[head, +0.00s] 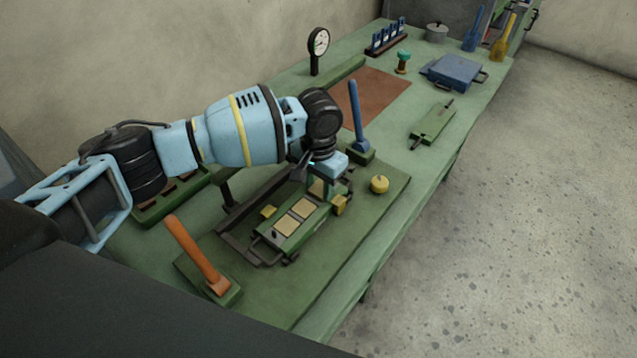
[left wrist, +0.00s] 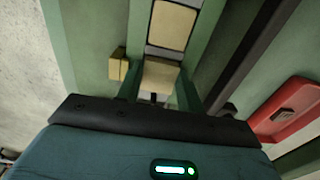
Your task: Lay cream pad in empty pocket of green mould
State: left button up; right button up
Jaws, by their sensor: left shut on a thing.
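The green mould (head: 268,248) lies on the green base board below my left arm, with a handle at its near end. Two cream pads, one nearer (head: 286,224) and one farther (head: 302,208), lie in its pockets. My left gripper (head: 319,187) is over the far end of the mould, pointing down and shut on a cream pad. In the left wrist view this held cream pad (left wrist: 160,75) sits between the two fingers, in line with another pad (left wrist: 172,25). The far pocket is mostly hidden by the gripper; I cannot tell whether the held pad touches it. My right gripper is not in view.
Yellow blocks (head: 268,211) (head: 339,205) flank the mould. An orange lever (head: 195,255) stands near, a blue lever (head: 358,120) beyond, and a yellow knob (head: 379,184) to the right. A dark rail (head: 250,205) runs along the left.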

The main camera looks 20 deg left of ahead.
pick_arm(q)
jog(key=o, duration=1)
jog(key=shift+s+f, duration=0.15)
jog(key=shift+f, duration=0.1)
jog(key=shift+r, duration=0.1)
jog(key=r, duration=0.8)
jog(key=shift+w+a+p, duration=0.15)
jog(key=shift+w+p, duration=0.05)
jog(key=shift+p, duration=0.15)
jog(key=shift+s, duration=0.1)
